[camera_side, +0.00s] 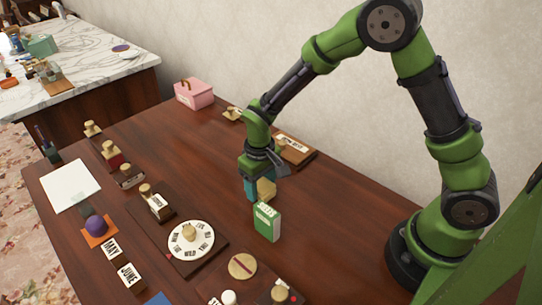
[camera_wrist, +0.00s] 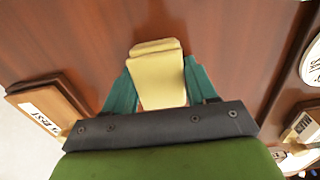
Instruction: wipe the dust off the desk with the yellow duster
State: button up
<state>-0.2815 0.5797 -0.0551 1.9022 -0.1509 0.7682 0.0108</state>
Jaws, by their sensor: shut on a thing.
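My gripper (camera_side: 258,187) is low over the middle of the brown wooden desk (camera_side: 320,235), its teal fingers pointing down. It is shut on the yellow duster (camera_side: 267,190), a pale yellow block. In the wrist view the duster (camera_wrist: 157,78) sits between the two teal fingers (camera_wrist: 156,88), with bare reddish wood beyond it. I cannot tell whether the duster touches the desk. I cannot make out dust in either view.
A green seed box (camera_side: 267,222) stands just in front of my gripper. A wooden block with a label (camera_side: 294,150) lies behind it. A white dial (camera_side: 190,240) on a dark board is front-left. A pink box (camera_side: 194,93) stands at the back. Desk right of the seed box is clear.

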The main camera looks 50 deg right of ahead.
aim_at(231, 171)
jog(key=shift+w, duration=5.7)
jog(key=shift+w+r, duration=0.15)
notch_tip(231, 171, up, 8)
